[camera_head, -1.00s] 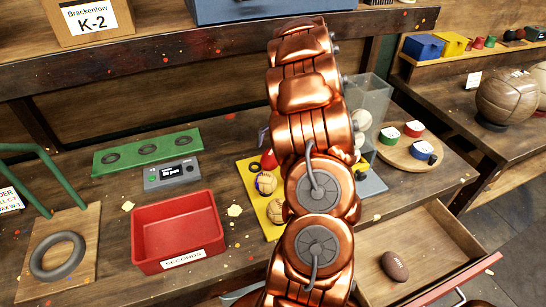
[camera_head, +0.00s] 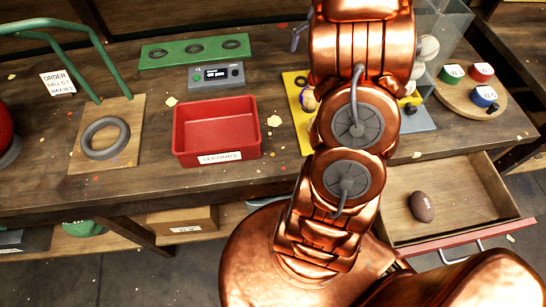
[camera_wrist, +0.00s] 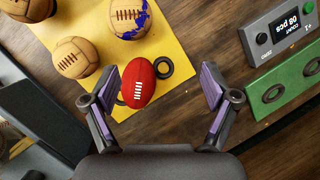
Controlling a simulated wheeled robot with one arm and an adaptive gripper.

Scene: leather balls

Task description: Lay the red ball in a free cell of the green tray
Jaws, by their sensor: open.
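The red ball (camera_wrist: 138,84), oval with white lacing, lies on the yellow mat (camera_wrist: 180,50) beside a dark ring, in the wrist view. My gripper (camera_wrist: 160,75) is open above it; the ball shows between the fingers, nearer the left one, and nothing is held. In the head view my arm hides the ball and the gripper. The green tray (camera_head: 168,60) lies at the back of the bench with three ring-shaped cells, all empty. Part of it shows at the right of the wrist view (camera_wrist: 287,98).
Other balls (camera_wrist: 76,57) share the mat. A grey counter (camera_head: 216,76) stands before the tray, and a red bin (camera_head: 216,129) nearer the front. A clear holder (camera_head: 440,40) stands right of my arm. An open drawer (camera_head: 455,190) holds a brown ball. A large red ball (camera_head: 4,128) shows at far left.

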